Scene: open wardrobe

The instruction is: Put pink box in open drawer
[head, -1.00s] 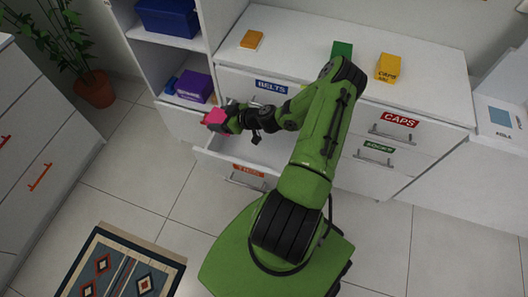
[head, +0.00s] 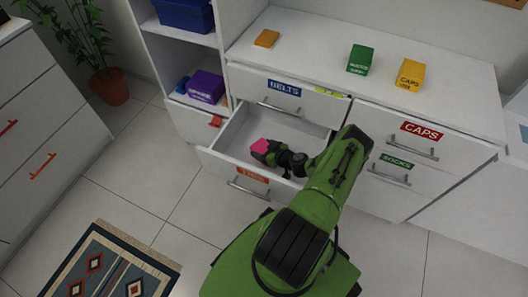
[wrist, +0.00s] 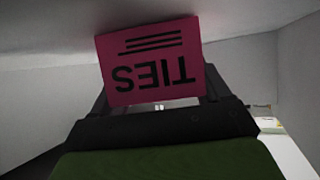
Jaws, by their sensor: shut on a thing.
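The pink box (head: 262,148) is held in my gripper (head: 268,154) over or inside the open drawer (head: 230,140). In the wrist view the pink box (wrist: 150,62) shows the word TIES upside down, clasped between the dark fingers of my gripper (wrist: 155,100). Pale drawer walls surround it there. The drawer is white, pulled out below the BELTS drawer, with an orange label (head: 253,174) and a bar handle on its front. I cannot tell whether the box touches the drawer floor.
The BELTS drawer (head: 283,88) above is closed. A green box (head: 360,59), a yellow CAPS box (head: 410,75) and an orange box (head: 267,38) stand on the dresser top. A purple box (head: 206,87) sits on the left shelf. A patterned rug (head: 110,262) lies on the floor.

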